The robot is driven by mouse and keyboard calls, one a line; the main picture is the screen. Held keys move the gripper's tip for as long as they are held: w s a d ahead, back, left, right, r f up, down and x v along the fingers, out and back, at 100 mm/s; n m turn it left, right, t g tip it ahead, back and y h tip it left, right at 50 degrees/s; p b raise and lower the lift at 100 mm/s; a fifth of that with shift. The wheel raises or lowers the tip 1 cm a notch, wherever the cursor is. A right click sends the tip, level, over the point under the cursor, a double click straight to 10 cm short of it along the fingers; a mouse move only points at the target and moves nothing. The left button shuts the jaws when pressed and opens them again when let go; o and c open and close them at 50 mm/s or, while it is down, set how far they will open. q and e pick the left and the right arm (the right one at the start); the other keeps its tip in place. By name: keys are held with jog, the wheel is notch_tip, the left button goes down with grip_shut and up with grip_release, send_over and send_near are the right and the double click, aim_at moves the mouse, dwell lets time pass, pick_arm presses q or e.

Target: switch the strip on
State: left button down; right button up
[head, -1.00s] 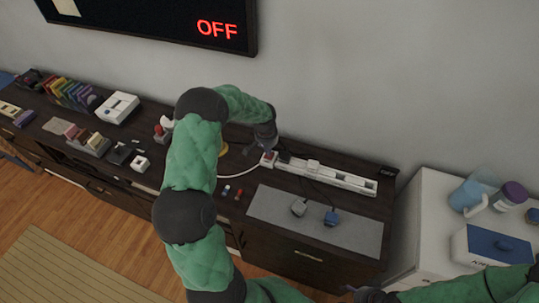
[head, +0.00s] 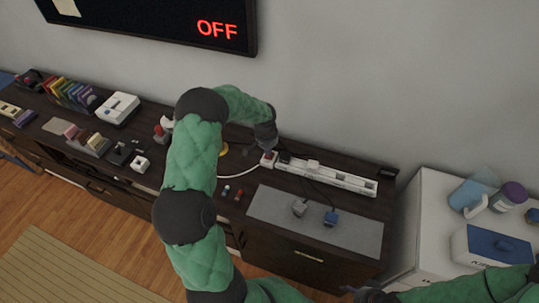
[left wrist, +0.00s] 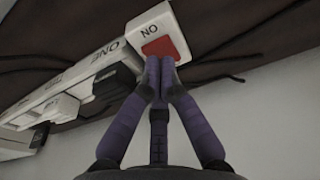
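The white power strip (head: 345,181) lies along the right part of the dark cabinet top. Its red switch (head: 268,156) is at the left end. In the left wrist view the red switch (left wrist: 160,47) sits beside the printed word "ON". My left gripper (left wrist: 159,62) has its purple fingers together, with the tips at the switch's edge; I cannot tell whether they touch it. In the head view the left gripper (head: 269,146) is just above the switch. The wall screen (head: 160,18) reads "OFF". My right gripper (head: 368,294) is only partly seen at the bottom edge.
Dark plugs (head: 286,157) sit in the strip. A white cabinet (head: 425,225) with a jug and boxes stands at the right.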

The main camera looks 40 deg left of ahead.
pick_arm(q)
jog(key=shift+f+b, duration=0.75)
jog(key=shift+f, duration=0.3)
dwell(0.6)
jog(key=shift+r, duration=0.15)
jog(key=shift+r+p, duration=2.1)
jog(key=shift+r, duration=1.3)
